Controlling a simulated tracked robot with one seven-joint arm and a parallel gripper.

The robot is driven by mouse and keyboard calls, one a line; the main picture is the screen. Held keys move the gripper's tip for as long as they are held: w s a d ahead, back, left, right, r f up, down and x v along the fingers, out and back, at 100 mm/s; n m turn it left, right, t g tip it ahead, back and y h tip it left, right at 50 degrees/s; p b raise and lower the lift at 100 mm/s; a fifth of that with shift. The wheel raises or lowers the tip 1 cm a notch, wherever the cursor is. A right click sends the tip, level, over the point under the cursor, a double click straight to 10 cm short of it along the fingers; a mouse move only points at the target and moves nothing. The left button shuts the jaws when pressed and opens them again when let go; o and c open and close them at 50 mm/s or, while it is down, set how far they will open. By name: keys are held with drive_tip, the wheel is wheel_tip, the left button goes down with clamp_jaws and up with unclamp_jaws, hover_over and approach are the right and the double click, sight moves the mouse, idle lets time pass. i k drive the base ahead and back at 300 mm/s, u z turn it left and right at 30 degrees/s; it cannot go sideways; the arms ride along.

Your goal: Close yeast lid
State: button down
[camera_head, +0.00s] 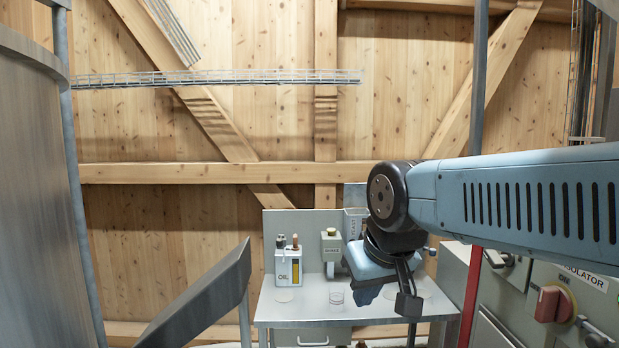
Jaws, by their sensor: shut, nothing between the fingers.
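The yeast box (353,224) is a pale container at the back of the grey bench, with part of its "YEAST" label showing. A grey panel (354,194) stands upright above it and looks like its raised lid. My arm covers the box's right side and lower part. My gripper (408,304) points down in front of the bench's right part, below and to the right of the box. It is shut and empty, apart from the lid.
An oil container (288,262) and a grey dispenser (331,250) stand left of the yeast box. A cabinet with a red isolator knob (553,304) is at right. A grey chute (195,300) is at left.

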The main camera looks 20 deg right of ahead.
sight(354, 195)
drive_tip(key=u, duration=0.05)
drive_tip(key=i, duration=1.65)
drive_tip(key=z, duration=0.55)
